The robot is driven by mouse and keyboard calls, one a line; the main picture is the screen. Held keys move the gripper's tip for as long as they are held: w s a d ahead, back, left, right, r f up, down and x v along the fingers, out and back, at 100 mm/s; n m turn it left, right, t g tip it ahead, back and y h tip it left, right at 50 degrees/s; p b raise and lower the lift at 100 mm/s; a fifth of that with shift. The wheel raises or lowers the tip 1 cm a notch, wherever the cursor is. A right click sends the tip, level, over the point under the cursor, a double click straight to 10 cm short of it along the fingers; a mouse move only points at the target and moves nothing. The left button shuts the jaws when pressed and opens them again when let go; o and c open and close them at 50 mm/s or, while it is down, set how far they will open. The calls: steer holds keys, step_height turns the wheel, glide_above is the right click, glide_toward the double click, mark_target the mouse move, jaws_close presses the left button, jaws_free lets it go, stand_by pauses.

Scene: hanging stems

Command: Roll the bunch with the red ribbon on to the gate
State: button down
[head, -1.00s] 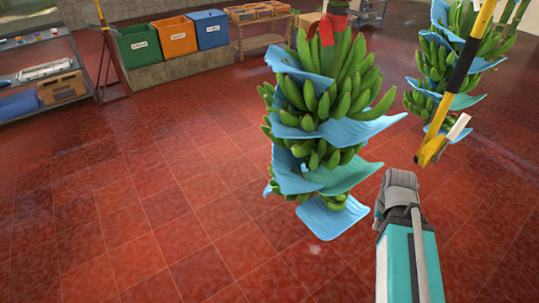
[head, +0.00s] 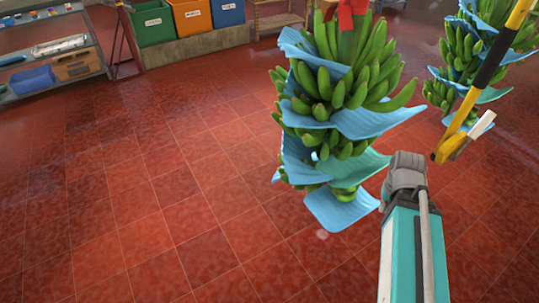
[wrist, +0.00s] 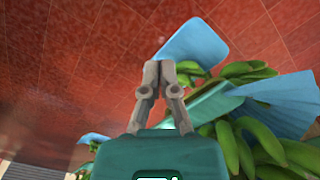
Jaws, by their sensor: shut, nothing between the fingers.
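The bunch with the red ribbon (head: 350,12) is a tall hanging stem of green bananas (head: 345,90) with blue sheets between its tiers, in the middle of the head view. Its top is cut off by the frame. My gripper (wrist: 159,65) is shut and empty in the wrist view, its grey fingertips together. The bunch's bananas (wrist: 235,145) and blue sheets (wrist: 195,42) lie right of and behind the fingers there; I cannot tell whether they touch. A yellow and black bar (head: 488,70) slants at the right; I cannot tell if it is the gate.
Another bunch with blue sheets (head: 462,50) hangs at the right, behind the bar. Green (head: 153,22), orange (head: 191,18) and blue (head: 227,12) bins stand at the back left. A shelf (head: 50,65) stands at the far left. The red tiled floor (head: 150,190) is clear at left and front.

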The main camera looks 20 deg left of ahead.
steer(key=w+a+n+t+h+b, duration=0.15)
steer(key=w+a+n, duration=0.25)
steer(key=a+n, duration=0.6)
steer(key=w+a+n+t+h, duration=0.3)
steer(key=a+n, duration=0.4)
steer(key=a, duration=0.6)
steer(key=s+a+r+n+t, duration=0.1)
steer(key=a+n, duration=0.5)
steer(key=a, duration=0.6)
steer(key=s+a+r+n+t+b, duration=0.1)
steer(key=s+a+n+t, duration=0.1)
steer(key=a+n, duration=0.5)
steer(key=a, duration=0.5)
steer(key=shift+r, duration=0.3)
steer(key=shift+w+d+f, duration=0.1)
steer(key=shift+f, duration=0.05)
